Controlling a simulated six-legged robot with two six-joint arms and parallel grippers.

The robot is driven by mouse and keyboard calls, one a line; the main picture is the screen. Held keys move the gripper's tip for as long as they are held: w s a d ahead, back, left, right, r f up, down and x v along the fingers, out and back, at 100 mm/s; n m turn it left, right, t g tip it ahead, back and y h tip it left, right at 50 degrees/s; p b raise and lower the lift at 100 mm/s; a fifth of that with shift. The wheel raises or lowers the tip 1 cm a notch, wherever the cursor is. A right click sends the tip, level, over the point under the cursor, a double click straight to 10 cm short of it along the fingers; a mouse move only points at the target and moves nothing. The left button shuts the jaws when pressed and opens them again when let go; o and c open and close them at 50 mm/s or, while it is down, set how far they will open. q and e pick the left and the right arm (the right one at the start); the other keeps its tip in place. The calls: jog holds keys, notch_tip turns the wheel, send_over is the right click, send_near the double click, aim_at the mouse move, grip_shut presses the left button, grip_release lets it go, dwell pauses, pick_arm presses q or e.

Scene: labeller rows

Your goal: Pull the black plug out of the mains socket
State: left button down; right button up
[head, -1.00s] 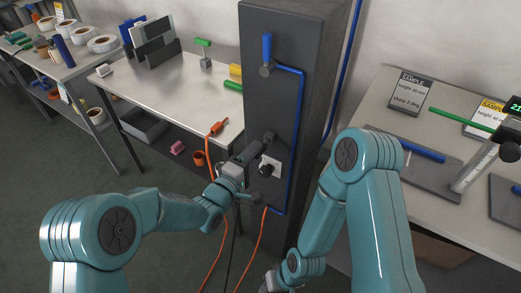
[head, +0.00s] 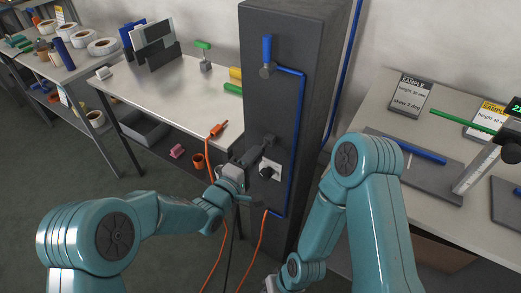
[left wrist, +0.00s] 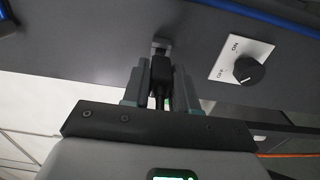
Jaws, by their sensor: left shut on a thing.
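The black plug (left wrist: 159,78) is between the two fingers of my left gripper (left wrist: 160,70) in the left wrist view. The gripper is shut on it, against the front of the dark grey column (head: 268,105). A small grey socket block (left wrist: 161,44) is right in front of the plug; I cannot tell whether its pins are still inside. In the head view my left gripper (head: 258,152) hides most of the plug. My right gripper (head: 271,286) shows only partly at the bottom edge, and its fingers cannot be made out.
A white plate with a black rotary knob (left wrist: 247,69) is close beside the gripper. A blue pipe (head: 301,120) and valve run along the column. An orange cable (head: 210,160) hangs off the left bench (head: 165,95). The right bench (head: 385,105) carries signs and a grey board.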

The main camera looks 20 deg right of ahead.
pick_arm(q)
jog(key=shift+v, duration=2.25)
jog(key=shift+w, duration=0.1)
jog(key=w+a+n+t+y+p, duration=0.1)
jog(key=w+a+n+t+y, duration=0.15)
jog(key=a, duration=0.75)
jog(key=w+a+n+t+y, duration=0.2)
jog(key=a+n+t+y, duration=0.15)
jog(key=a, duration=0.65)
jog(key=s+a+r+n+y, duration=0.1)
jog(key=s+a+n+y, duration=0.1)
jog(key=s+a+y, duration=0.2)
jog(key=s+a+r+n+t+y, duration=0.1)
jog(key=s+a+y, duration=0.3)
jog(key=a, duration=0.4)
jog(key=shift+s+a+r+n, duration=0.2)
jog(key=shift+a+r+n, duration=0.1)
jog(key=shift+n, duration=0.4)
